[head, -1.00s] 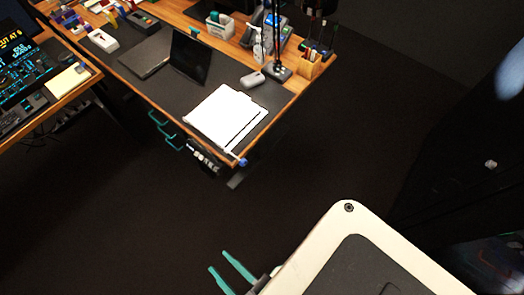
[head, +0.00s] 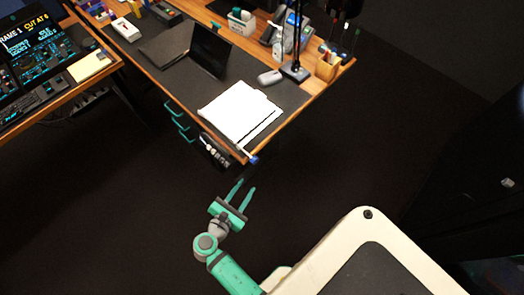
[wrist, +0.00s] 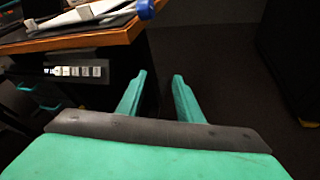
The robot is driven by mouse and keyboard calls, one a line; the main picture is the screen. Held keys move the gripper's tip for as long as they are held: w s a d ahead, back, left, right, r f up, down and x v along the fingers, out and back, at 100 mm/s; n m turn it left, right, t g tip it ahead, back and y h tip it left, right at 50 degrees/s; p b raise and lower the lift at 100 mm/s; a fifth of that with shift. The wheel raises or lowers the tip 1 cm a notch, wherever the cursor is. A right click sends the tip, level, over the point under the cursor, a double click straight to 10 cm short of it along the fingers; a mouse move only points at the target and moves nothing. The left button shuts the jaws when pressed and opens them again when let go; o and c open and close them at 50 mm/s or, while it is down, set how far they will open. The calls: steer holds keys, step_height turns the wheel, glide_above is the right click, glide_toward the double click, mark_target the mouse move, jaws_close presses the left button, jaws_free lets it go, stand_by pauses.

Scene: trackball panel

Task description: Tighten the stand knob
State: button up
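My gripper (head: 244,189) is teal with two thin fingers and is raised over the dark floor, just below the near desk corner in the head view. In the wrist view my gripper (wrist: 160,76) is open, with nothing between its fingers. I cannot pick out the stand knob for certain. A small blue-ended piece (head: 253,160) sits at the desk corner by the white papers; it also shows at the top of the wrist view (wrist: 145,9). A black upright stand (head: 296,70) with a flat base is farther back on the desk.
The wooden desk (head: 215,138) holds white papers (head: 240,112), a laptop (head: 211,50), a mouse (head: 269,77) and a pen box (head: 327,66). Teal hooks (head: 180,122) and a socket strip (head: 214,150) hang under its front edge. A second desk with screens is left.

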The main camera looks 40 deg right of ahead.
mark_target(256, 157)
steer(key=w+r+g+h, duration=0.1)
steer(key=r, duration=0.2)
steer(key=w+d+r+g+h, duration=0.1)
steer(key=r+h, duration=0.1)
steer(key=r, duration=0.1)
steer(key=w+r+g+h, duration=0.1)
steer(key=r, duration=0.2)
steer(key=shift+w+d+g+h, duration=0.1)
steer(key=shift+d+g+h, duration=0.2)
steer(key=shift+d+g, duration=0.1)
steer(key=shift+d, duration=0.6)
steer(key=d, duration=0.9)
steer(key=shift+w+d, duration=0.3)
steer(key=shift+w, duration=0.1)
jaws_close()
